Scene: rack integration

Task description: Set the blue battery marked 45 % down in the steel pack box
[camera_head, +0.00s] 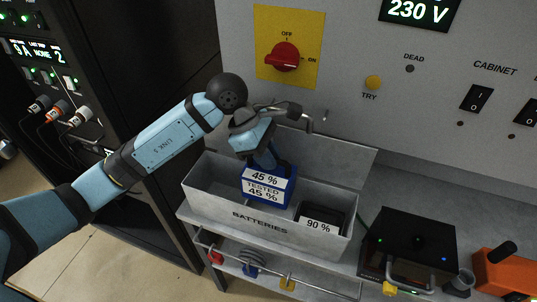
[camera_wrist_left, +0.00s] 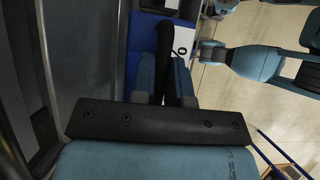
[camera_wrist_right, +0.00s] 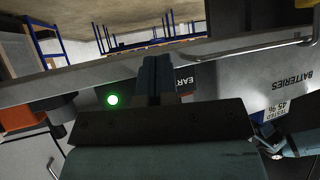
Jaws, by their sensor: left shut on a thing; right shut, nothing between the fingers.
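The blue battery marked 45 % (camera_head: 284,186) is upright over the left-middle part of the steel pack box (camera_head: 215,205), which is lettered BATTERIES. Its labels show above the box's front wall; whether its bottom touches the floor is hidden. It stands higher than the dark battery marked 90 % (camera_head: 320,226) in the right end. My left gripper (camera_head: 264,160) is shut on the blue battery from above. In the left wrist view its fingers (camera_wrist_left: 165,80) are against blue casing (camera_wrist_left: 132,60). My right gripper (camera_wrist_right: 155,78) is shut and empty, seen only in the right wrist view.
A black unit (camera_head: 412,238) with a small blue light sits right of the box. An orange tool (camera_head: 505,270) is farther right. The cabinet wall behind carries a red rotary switch (camera_head: 284,57). A dark rack (camera_head: 110,130) stands left. A rail with coloured items runs below the box.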

